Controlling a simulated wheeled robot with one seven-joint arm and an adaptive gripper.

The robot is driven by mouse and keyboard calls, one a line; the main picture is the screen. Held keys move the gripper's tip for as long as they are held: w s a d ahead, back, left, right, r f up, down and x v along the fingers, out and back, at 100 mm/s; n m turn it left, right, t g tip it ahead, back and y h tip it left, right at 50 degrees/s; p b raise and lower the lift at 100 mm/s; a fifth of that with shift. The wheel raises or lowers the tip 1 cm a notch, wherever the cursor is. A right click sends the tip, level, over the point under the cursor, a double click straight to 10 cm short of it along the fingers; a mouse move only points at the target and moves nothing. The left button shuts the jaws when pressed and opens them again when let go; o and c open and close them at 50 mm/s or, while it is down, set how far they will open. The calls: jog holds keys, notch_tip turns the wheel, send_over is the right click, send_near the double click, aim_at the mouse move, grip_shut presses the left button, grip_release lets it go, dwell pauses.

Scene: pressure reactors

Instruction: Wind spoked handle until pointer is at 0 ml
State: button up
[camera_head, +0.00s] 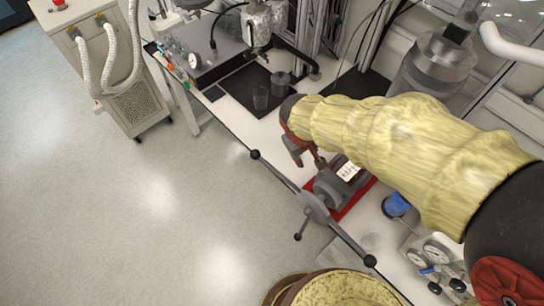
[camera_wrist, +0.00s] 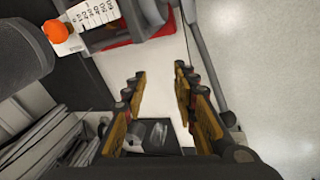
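The spoked handle (camera_head: 316,208) has a grey hub and long spokes ending in black knobs, on the front of a grey pump with a red base (camera_head: 345,208). A white scale plate (camera_head: 348,171) sits on the pump. In the wrist view the scale (camera_wrist: 92,14) shows at the upper left, with an orange round piece (camera_wrist: 56,31) at its end; I cannot read the pointer's value. My gripper (camera_wrist: 161,76) is open with nothing visible between its fingers. A grey spoke (camera_wrist: 209,72) passes right of the right finger.
A blue-capped item (camera_head: 396,205) and gauges (camera_head: 437,250) stand right of the pump. Open floor lies left of the bench.

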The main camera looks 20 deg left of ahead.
aim_at(272, 168)
jog(key=s+a+f+n+p, duration=0.1)
jog(key=a+p, duration=0.1)
jog(key=a, duration=0.1)
jog(key=s+a+f+n+p, duration=0.1)
jog(key=s+a+p, duration=0.1)
jog(key=a+p, duration=0.1)
jog(key=s+a+f+n+p, duration=0.1)
jog(key=a+p, duration=0.1)
jog(key=a, duration=0.2)
jog(key=shift+s+f+n, duration=0.15)
jog(key=shift+f+n, duration=0.15)
jog(key=shift+n, duration=0.1)
jog(key=shift+p+x, duration=0.5)
jog(key=shift+x, duration=3.1)
jog(key=shift+d, duration=0.1)
jog(key=shift+c, duration=0.9)
grip_shut()
